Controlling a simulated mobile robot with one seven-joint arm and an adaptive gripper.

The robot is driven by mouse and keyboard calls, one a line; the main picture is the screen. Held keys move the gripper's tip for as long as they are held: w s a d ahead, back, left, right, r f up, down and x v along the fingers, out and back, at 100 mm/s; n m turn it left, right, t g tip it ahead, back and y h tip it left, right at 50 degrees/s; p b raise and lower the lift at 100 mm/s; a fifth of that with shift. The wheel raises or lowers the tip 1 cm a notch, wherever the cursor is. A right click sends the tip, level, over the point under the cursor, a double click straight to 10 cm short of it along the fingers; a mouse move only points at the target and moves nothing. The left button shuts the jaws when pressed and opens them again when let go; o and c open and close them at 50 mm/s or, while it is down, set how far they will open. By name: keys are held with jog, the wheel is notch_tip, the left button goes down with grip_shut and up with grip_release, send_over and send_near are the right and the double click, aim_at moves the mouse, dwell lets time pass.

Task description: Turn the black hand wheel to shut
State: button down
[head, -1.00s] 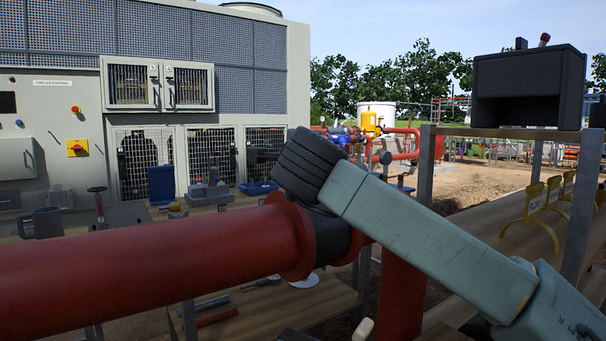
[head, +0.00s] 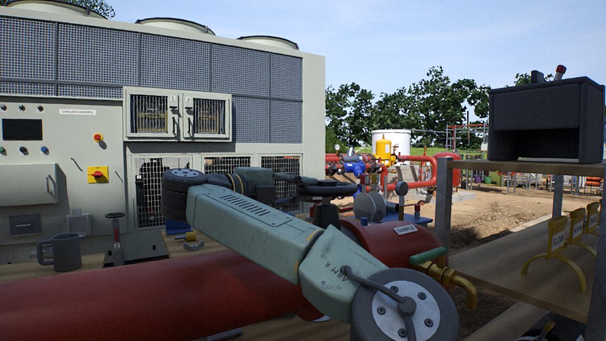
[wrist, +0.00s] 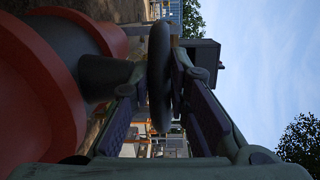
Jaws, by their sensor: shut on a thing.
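The black hand wheel (head: 330,187) sits nearly level above the red pipe, on a dark stem (head: 325,214), in the head view. My gripper (head: 298,186) reaches its left rim from the left and is partly hidden by my arm. In the wrist view the wheel (wrist: 159,75) shows edge-on as a dark rim, with its stem and hub (wrist: 105,77) to the left. The rim lies between my two fingers (wrist: 160,90), which are shut on it. The wheel's far side is hidden.
The large red pipe (head: 120,295) crosses the foreground below my arm. A small yellow pipe (head: 440,275) leaves its labelled end. A grey mug (head: 66,253) stands at left and a black open box (head: 545,120) on the right shelf. The chiller (head: 260,85) stands behind.

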jog(key=shift+w+a+f+m+g+h+b, duration=0.15)
jog(key=shift+w+m+g+h+b, duration=0.1)
jog(key=shift+m+g+h, duration=0.2)
jog(key=shift+w+f+m+g+h+b, duration=0.1)
jog(key=shift+w+m+g+h, duration=0.2)
jog(key=shift+m+g, duration=0.2)
jog(key=shift+w+m+g+h, duration=0.15)
jog(key=shift+m+g+h, duration=0.2)
jog(key=shift+g, duration=0.2)
jog(key=shift+w+r+m+g+h+p, duration=0.3)
jog(key=shift+m+g+h+p, duration=0.25)
jog(key=shift+g, duration=0.25)
jog(key=m+g+p, duration=0.1)
jog(key=p, duration=0.2)
jog(key=w+m+g+h+p, duration=0.1)
jog(key=g+p, duration=0.1)
jog(key=shift+d+r+p, duration=0.15)
jog(key=shift+d+p, duration=0.05)
jog(key=shift+p, duration=0.2)
jog(key=m+g+p, duration=0.1)
jog(key=p, duration=0.1)
jog(key=shift+w+p, duration=0.2)
jog(key=shift+p, duration=0.1)
jog(key=shift+d+p, duration=0.1)
jog(key=shift+p, duration=0.35)
jog(key=shift+f+m+g+p, duration=0.3)
jog(key=shift+g+p, duration=0.2)
jog(key=shift+p, duration=0.2)
jog(key=shift+d, duration=0.1)
